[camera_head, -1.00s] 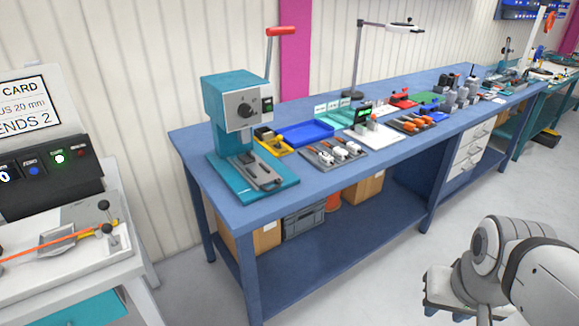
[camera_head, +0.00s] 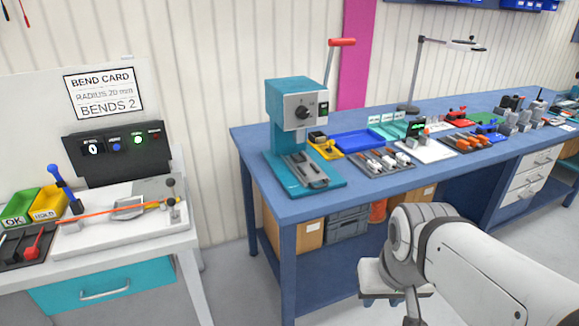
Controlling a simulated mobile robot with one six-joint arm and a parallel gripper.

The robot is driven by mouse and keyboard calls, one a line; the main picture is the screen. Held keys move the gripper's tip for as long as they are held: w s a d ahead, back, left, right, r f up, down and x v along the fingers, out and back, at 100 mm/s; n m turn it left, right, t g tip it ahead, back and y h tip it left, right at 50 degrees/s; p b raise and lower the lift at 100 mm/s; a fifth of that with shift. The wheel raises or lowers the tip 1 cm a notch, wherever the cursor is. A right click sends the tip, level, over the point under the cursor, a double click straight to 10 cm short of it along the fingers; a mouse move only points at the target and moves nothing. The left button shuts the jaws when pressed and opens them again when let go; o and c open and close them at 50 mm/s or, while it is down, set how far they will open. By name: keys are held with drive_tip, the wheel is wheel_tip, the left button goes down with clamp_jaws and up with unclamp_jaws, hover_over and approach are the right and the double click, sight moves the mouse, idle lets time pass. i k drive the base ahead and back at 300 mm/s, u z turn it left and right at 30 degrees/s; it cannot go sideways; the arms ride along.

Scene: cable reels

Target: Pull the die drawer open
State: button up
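A teal drawer (camera_head: 72,290) with a pale bar handle (camera_head: 105,289) sits under the white top of the bending bench at the lower left. Its front looks flush with the bench, so it appears shut; I can read no label on it. A bank of white drawers (camera_head: 525,185) under the blue bench at the right also looks shut. My arm shows at the lower right, well apart from the teal drawer.
The bending bench (camera_head: 215,312) carries a fixture with an orange rod (camera_head: 105,212), a dark control box (camera_head: 118,152) and green and yellow bins. The blue bench (camera_head: 300,212) holds a teal press (camera_head: 290,112) and several trays. Grey floor shows between the benches.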

sight(310, 175)
drive_tip(key=u, duration=0.15)
drive_tip(key=i, duration=1)
